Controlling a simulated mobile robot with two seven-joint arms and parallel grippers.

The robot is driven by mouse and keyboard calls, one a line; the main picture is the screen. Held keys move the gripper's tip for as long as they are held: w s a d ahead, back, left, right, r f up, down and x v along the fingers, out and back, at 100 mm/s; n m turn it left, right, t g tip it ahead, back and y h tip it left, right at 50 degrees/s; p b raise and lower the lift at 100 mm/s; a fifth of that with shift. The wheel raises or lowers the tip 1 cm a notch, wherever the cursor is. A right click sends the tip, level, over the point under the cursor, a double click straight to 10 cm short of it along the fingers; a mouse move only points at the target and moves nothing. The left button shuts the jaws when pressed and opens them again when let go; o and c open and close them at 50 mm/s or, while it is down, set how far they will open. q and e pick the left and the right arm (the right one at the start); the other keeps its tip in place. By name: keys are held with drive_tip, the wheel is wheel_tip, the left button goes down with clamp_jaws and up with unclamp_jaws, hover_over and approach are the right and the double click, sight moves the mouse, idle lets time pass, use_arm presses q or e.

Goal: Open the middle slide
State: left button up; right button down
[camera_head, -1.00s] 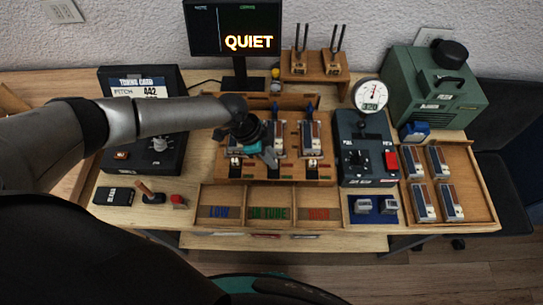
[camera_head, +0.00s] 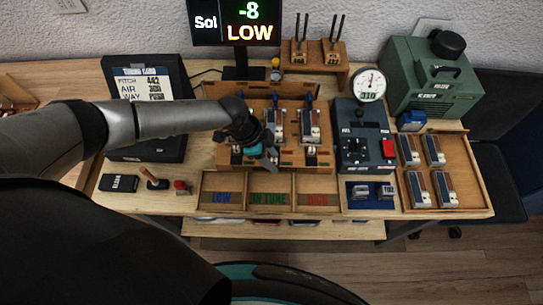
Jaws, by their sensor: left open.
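A wooden rack (camera_head: 225,160) in the middle of the bench holds upright reed-like units with metal faces and blue tips. The right unit (camera_head: 310,127) is in clear view, and the left one is largely hidden behind my arm. My left gripper (camera_head: 268,160) is open, with its teal fingers pointing down in front of the middle unit. I cannot tell whether it touches the unit or how far the middle slide is open. My right gripper is not in view.
A monitor (camera_head: 236,22) reads "Sol -8 LOW". A dark control box (camera_head: 362,140) with a round gauge (camera_head: 369,84) stands right of the rack. Trays marked LOW, IN TUNE and a red word lie in front. A wooden tray (camera_head: 470,190) holds several more units.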

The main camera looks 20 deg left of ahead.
use_arm(q)
drive_tip(key=v, duration=1.5)
drive_tip(key=shift+r+p, duration=0.2)
drive_tip(key=shift+p, duration=0.1)
